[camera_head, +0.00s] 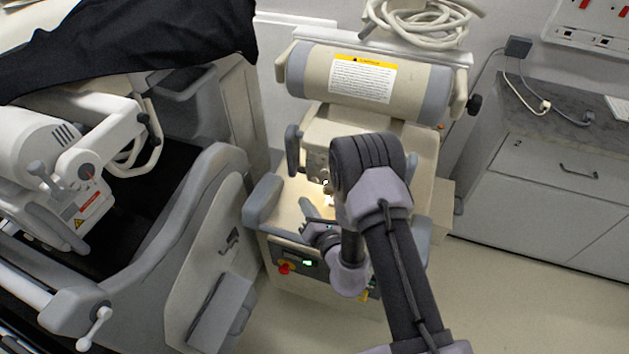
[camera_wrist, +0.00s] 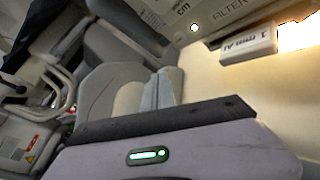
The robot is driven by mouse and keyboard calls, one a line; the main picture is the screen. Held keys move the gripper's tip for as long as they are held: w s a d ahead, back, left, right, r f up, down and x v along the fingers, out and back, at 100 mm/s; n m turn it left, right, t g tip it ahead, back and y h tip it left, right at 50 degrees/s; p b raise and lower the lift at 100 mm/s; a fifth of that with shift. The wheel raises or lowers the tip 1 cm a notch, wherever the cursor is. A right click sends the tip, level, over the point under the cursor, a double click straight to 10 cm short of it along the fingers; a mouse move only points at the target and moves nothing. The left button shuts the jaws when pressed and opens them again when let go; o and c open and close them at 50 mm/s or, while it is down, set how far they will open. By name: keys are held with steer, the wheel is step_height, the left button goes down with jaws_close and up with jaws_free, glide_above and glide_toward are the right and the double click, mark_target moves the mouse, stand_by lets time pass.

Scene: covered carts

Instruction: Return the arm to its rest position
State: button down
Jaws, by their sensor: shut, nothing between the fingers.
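My arm reaches forward from the bottom of the head view, over the front of a beige medical machine (camera_head: 400,135). It bends at a dark elbow, and the wrist hangs low in front of the machine's base. My gripper (camera_head: 312,232) is small and partly hidden there, close to the machine's lit recess. It is shut and holds nothing. In the wrist view, a grey-purple part of my own arm with a green light fills the bottom. Whether the gripper touches the machine cannot be told.
A block marked "1 mm Al" (camera_wrist: 248,46) is close in the wrist view. A grey covered cart (camera_head: 215,200) stands left, with a white device (camera_head: 60,150) and black cloth (camera_head: 150,40). A grey cabinet (camera_head: 560,190) stands right. Floor (camera_head: 520,300) is clear at the lower right.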

stand_by(0.3)
steer(key=s+a+r+n+g+y, duration=0.35)
steer(key=a+r+n, duration=0.2)
steer(key=r, duration=0.45)
steer(key=s+a+r+n+g+y, duration=0.25)
steer(key=a+r+n+y, duration=0.3)
steer(key=r, duration=0.45)
steer(key=s+r+n+g, duration=0.6)
steer(key=s+n, duration=0.1)
steer(key=s+d+r+n+g+h+b, duration=0.1)
steer(key=s+d+n+h, duration=0.2)
steer(key=s+n, duration=0.25)
steer(key=s+d+r+n+g+h, duration=0.1)
steer(key=s+d+n+g+h, duration=0.2)
steer(key=s, duration=0.4)
steer(key=s+d+n+t+h, duration=0.3)
steer(key=d+n+t+h, duration=0.4)
steer(key=d, duration=1)
steer(key=shift+s+d+r+h, duration=0.15)
steer(key=shift+r+h, duration=0.2)
steer(key=shift+h, duration=0.15)
